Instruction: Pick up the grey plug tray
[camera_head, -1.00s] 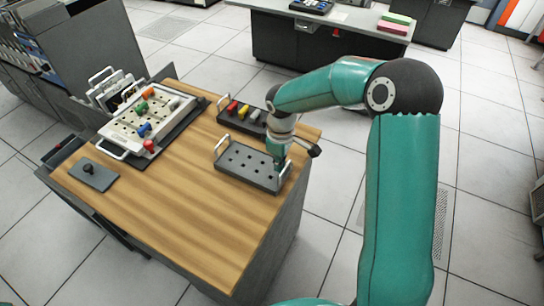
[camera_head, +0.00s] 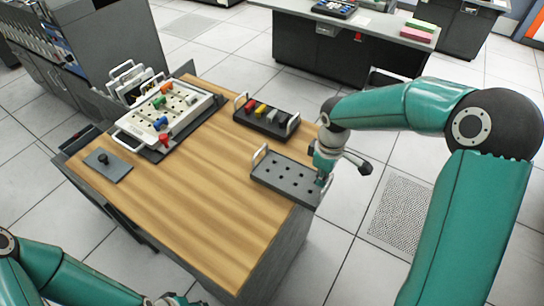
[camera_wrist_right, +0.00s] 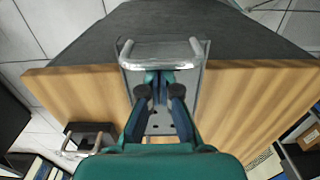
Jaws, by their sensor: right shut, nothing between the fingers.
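The grey plug tray (camera_head: 270,178) lies flat on the right edge of the wooden tabletop, with rows of dark holes and a pale handle at its left end. My right gripper (camera_head: 321,181) is at the tray's right end, pointing down, and covers most of the handle there. In the right wrist view, the fingers (camera_wrist_right: 164,90) are shut and empty beside the pale handle (camera_wrist_right: 160,48) of the tray (camera_wrist_right: 192,82). I cannot tell if they touch it. My left gripper (camera_head: 178,300) barely shows at the bottom edge; its fingers are not clear.
A dark tray (camera_head: 262,126) with red, yellow and grey plugs stands behind the grey tray. A white board (camera_head: 190,113) with coloured plugs lies at the table's far left. A small plate (camera_head: 108,168) with a knob lies near left. The table's middle is clear.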

